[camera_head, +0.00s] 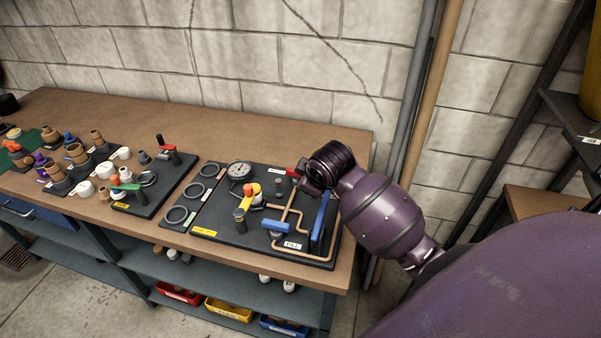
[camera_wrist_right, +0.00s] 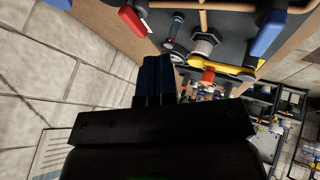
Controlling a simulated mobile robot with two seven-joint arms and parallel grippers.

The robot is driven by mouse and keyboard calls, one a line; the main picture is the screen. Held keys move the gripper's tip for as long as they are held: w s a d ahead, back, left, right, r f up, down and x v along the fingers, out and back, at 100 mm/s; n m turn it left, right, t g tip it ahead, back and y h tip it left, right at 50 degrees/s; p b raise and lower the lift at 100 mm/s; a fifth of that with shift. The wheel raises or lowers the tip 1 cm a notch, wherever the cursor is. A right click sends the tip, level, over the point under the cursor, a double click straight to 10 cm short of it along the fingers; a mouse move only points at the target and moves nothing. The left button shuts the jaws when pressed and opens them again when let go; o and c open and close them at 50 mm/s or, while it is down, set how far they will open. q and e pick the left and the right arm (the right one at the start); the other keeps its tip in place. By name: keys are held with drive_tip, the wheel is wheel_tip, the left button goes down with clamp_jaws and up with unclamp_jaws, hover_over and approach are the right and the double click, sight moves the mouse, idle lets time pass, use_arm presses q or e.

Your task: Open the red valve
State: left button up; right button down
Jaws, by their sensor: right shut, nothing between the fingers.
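The red valve handle (camera_head: 293,173) is on the dark pipe board (camera_head: 215,222) on the workbench, just left of my right gripper. In the right wrist view the red handle (camera_wrist_right: 132,20) is at the top, beyond and slightly left of the fingertips, with a visible gap. My right gripper (camera_head: 308,188) is over the back right part of the board, partly hidden by its own wrist. In the right wrist view the right gripper's dark fingers (camera_wrist_right: 157,62) are together with nothing between them. My left gripper is in neither view.
The same board carries a gauge (camera_head: 239,171), a yellow handle (camera_head: 254,194), blue handles (camera_head: 277,227) and copper pipes. Another board to the left has a red handle (camera_head: 165,147) and a green one (camera_head: 125,186). A block wall (camera_head: 240,60) stands close behind the bench.

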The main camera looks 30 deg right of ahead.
drive_tip(key=x, duration=0.9)
drive_tip(key=shift+w+f, duration=0.15)
drive_tip(key=shift+f, duration=0.1)
drive_tip(key=shift+w+d+f, duration=0.2)
drive_tip(key=shift+w+d, duration=0.85)
drive_tip(key=shift+d, duration=0.1)
drive_tip(key=shift+w+d, duration=0.35)
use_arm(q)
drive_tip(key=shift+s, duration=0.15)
use_arm(e)
drive_tip(key=shift+d, duration=0.1)
